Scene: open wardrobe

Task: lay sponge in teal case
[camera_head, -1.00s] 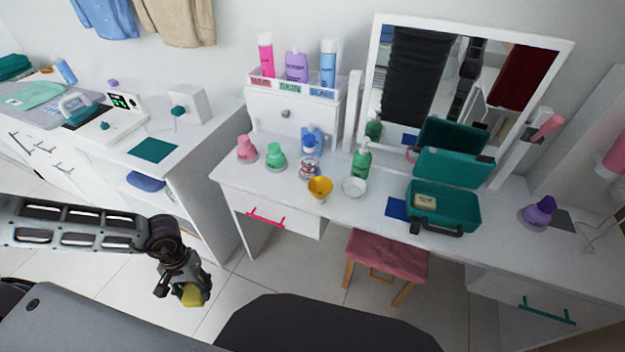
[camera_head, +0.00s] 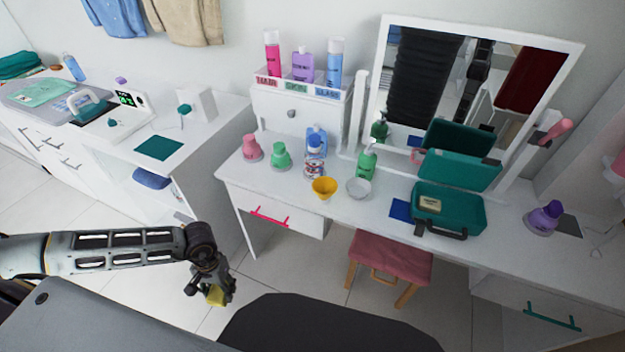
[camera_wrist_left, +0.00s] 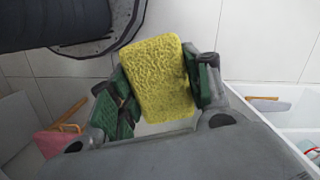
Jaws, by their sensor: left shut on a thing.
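The yellow sponge (camera_wrist_left: 158,80) is between the green-padded fingers of my left gripper (camera_wrist_left: 160,92) in the left wrist view. In the head view my left gripper (camera_head: 214,292) is shut on the sponge (camera_head: 216,296), low over the floor in front of the vanity. The teal case (camera_head: 448,212) stands open on the vanity, its lid (camera_head: 458,170) raised toward the mirror. A cream bar-like item (camera_head: 430,205) lies in the left part of the case. The case is far to the right of my left gripper. My right gripper is not in view.
A blue mat (camera_head: 400,210) lies left of the case.

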